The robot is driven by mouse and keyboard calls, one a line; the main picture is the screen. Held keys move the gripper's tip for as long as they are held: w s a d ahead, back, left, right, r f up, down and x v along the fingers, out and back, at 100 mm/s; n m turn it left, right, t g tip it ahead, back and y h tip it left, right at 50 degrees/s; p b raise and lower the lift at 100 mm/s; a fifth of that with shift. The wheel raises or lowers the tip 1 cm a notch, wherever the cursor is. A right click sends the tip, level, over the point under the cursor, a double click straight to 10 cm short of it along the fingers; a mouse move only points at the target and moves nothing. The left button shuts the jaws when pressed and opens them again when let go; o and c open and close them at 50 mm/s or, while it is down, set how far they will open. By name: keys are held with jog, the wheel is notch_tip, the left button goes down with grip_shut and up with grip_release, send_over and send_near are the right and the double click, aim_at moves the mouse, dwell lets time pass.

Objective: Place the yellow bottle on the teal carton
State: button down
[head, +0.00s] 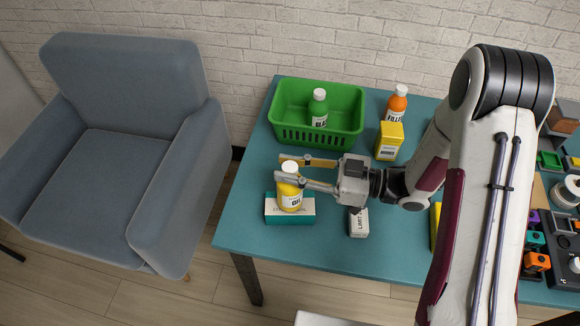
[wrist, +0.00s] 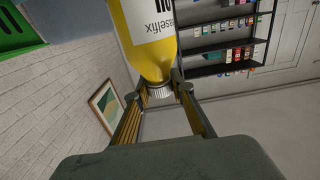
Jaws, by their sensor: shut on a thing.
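The yellow bottle (head: 290,198) has a white cap and a white label with dark print.
A green basket (head: 342,133) holding a green bottle (head: 318,107) stands behind. An orange bottle (head: 396,104) and a yellow carton (head: 389,141) stand back right. Small parts crowd the table's right side. A grey armchair (head: 140,150) stands left.

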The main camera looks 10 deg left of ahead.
jog(key=shift+f, duration=0.15)
jog(key=c, duration=1.7)
grip_release()
jog(key=shift+d, duration=6.05)
